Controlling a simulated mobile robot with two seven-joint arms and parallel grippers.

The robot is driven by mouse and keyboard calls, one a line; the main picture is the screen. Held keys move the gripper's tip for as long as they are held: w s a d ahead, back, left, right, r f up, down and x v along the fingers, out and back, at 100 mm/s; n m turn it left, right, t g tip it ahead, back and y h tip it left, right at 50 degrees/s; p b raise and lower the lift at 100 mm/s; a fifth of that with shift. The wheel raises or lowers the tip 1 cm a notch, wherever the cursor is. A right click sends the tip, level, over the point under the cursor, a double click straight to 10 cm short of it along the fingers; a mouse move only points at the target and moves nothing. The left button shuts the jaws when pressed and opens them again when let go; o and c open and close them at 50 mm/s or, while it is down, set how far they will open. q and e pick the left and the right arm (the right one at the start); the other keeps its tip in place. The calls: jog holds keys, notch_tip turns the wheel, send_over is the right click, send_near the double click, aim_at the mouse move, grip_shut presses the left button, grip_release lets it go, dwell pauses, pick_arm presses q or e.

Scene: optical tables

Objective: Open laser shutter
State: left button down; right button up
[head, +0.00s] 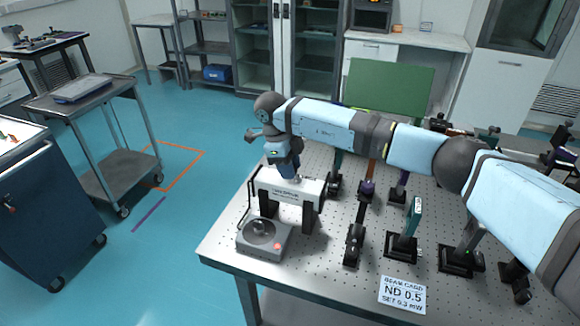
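A white laser housing (288,189) with small print on its side stands on black posts near the left corner of the optical table (335,293). No shutter part can be made out clearly; the far top of the housing is partly covered by my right arm. My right arm reaches in from the right, and its gripper (294,177) points down at the top of the housing. The fingertips are small and partly hidden, so contact and finger opening cannot be told. My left gripper is not in view.
A grey unit (265,240) with a round dial and red button sits before the laser. Several black optic mounts (402,246) stand to the right. A card reading ND 0.5 (402,294) is at the front edge. A green panel (390,86) stands behind.

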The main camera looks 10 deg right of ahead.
jog(key=shift+o, duration=1.3)
jog(key=b+v, duration=0.1)
jog(key=v, duration=1.3)
jog(key=shift+b, duration=0.35)
jog(key=shift+f, duration=0.1)
